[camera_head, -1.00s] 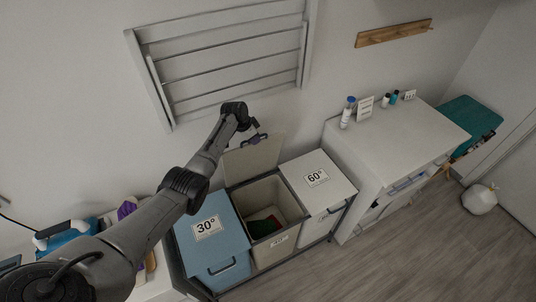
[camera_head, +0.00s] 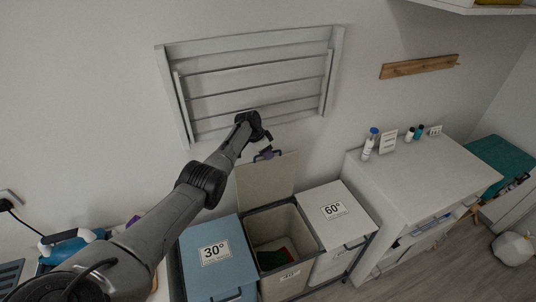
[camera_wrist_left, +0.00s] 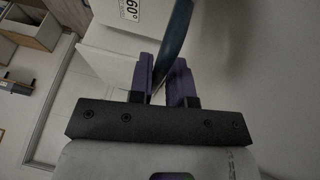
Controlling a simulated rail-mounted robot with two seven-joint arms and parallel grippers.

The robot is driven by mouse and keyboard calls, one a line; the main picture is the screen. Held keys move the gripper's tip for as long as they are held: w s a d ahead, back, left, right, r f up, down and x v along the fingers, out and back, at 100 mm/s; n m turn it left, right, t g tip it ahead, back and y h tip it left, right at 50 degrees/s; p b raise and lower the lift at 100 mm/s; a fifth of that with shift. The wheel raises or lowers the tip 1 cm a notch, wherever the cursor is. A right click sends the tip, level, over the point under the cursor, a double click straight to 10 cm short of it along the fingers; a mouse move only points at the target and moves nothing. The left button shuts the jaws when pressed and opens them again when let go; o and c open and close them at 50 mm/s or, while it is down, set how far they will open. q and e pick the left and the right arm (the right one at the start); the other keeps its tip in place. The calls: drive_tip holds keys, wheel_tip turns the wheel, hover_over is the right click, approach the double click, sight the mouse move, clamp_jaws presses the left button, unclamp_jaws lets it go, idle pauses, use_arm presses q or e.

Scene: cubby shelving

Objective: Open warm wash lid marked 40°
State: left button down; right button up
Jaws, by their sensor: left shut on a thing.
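The beige lid (camera_head: 266,181) of the 40° bin stands raised, roughly upright, behind its bin in the head view. The bin (camera_head: 279,281) is open, with its 40° label on the front and red and dark green cloth inside. My left gripper (camera_head: 265,153) is at the top edge of the lid. In the left wrist view its purple fingers (camera_wrist_left: 163,78) are shut on a dark blue-grey strip, apparently the lid's edge or handle; which one I cannot tell. My right gripper is out of view.
The blue 30° bin (camera_head: 215,260) on the left and the white 60° bin (camera_head: 335,205) on the right have closed lids. A wall rack (camera_head: 250,85) hangs behind the raised lid. A white cabinet (camera_head: 425,180) with bottles stands at the right.

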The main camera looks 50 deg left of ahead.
use_arm(q)
drive_tip(key=shift+d+f, duration=0.1)
drive_tip(key=shift+f, duration=0.1)
drive_tip(key=c, duration=1.4)
unclamp_jaws()
drive_tip(key=shift+o, duration=1)
drive_tip(key=shift+d, duration=0.1)
drive_tip(key=shift+r, duration=0.15)
drive_tip(key=p+v, duration=0.1)
drive_tip(key=v, duration=0.6)
drive_tip(key=shift+s+r, duration=0.1)
